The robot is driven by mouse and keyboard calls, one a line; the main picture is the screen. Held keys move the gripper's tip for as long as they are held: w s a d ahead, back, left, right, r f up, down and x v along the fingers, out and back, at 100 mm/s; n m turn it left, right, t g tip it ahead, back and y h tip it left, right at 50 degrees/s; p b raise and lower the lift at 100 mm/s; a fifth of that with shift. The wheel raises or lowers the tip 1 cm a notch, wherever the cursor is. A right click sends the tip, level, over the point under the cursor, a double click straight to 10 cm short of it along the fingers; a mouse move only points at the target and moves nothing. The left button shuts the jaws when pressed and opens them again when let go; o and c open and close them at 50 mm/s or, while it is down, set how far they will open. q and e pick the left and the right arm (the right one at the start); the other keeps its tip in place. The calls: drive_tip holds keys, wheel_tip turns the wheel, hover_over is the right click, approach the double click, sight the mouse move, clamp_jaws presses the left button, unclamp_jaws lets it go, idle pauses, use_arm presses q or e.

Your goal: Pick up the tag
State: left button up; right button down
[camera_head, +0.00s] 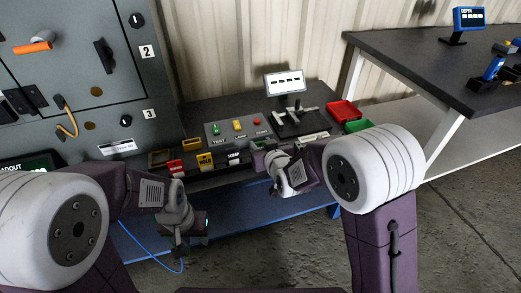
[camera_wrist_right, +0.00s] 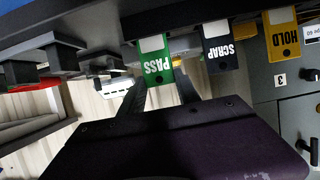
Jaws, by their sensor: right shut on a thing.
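The green PASS tag (camera_wrist_right: 156,66) hangs from the dark rack at the bench's front edge. It appears upside down in the right wrist view. My right gripper (camera_wrist_right: 160,88) is shut on this tag, with a dark finger on either side of it. In the head view my right gripper (camera_head: 264,161) is at the right end of the tag row and largely hides the green tag. The black SCRAP tag (camera_wrist_right: 219,48) and yellow HOLD tag (camera_wrist_right: 281,32) hang beside it. My left gripper (camera_head: 183,243) is low in front of the bench, and its jaw opening is unclear.
A red tag (camera_head: 175,167) hangs further left. Behind the row are a button box (camera_head: 238,129), a small display (camera_head: 285,82), a red bin (camera_head: 344,111) and a green bin (camera_head: 357,126). A grey cabinet (camera_head: 75,75) stands left. A blue cable (camera_head: 150,257) hangs near my left gripper.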

drive_tip(key=s+d+r+p, duration=0.5)
drive_tip(key=s+d+r, duration=0.3)
drive_tip(key=r, duration=0.3)
drive_tip(key=shift+d, duration=0.3)
